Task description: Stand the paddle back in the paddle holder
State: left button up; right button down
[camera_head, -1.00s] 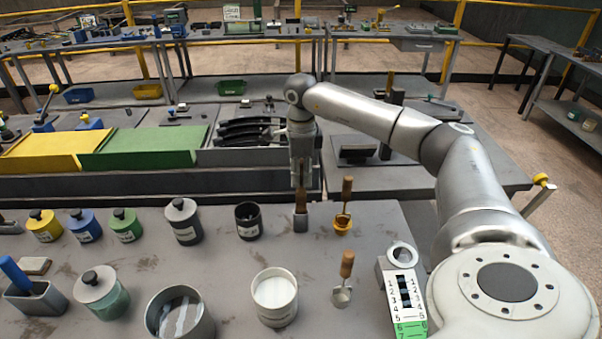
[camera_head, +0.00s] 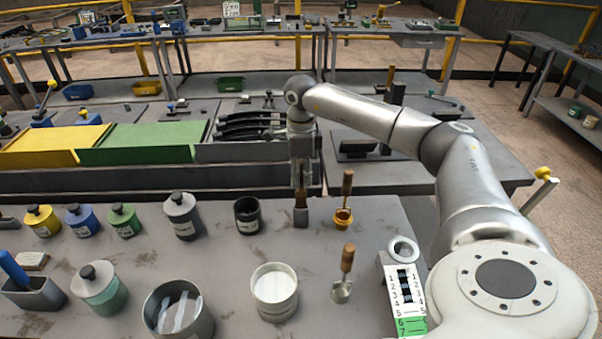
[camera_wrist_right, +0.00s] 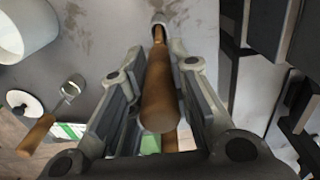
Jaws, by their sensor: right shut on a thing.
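The paddle is a wooden-handled piece that my right gripper (camera_head: 302,186) is shut on; its lower brown part (camera_head: 301,200) shows just below the fingers. In the right wrist view the paddle's round handle (camera_wrist_right: 158,95) lies between the finger pads of the gripper (camera_wrist_right: 160,110). The paddle points down, about upright. Its lower end meets a small grey piece (camera_head: 301,217), which looks like the paddle holder, on the table. In the wrist view a pale rim (camera_wrist_right: 160,20) surrounds the far end. How deep the paddle sits is hidden. My left gripper is out of view.
A black cup (camera_head: 248,216) stands to the left. A white pot (camera_head: 274,290) and a grey ladle (camera_head: 342,290) are nearer. A grey box (camera_head: 35,298) holds a blue-handled tool at far left.

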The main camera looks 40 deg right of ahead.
aim_at(301, 160)
jog(key=shift+f+b, duration=0.45)
jog(key=shift+f, duration=0.4)
jog(key=c, duration=0.8)
grip_release()
jog(key=shift+r, duration=0.2)
jog(key=shift+r+p, duration=2.75)
jog(key=shift+r, duration=0.7)
jog(key=shift+f, duration=0.1)
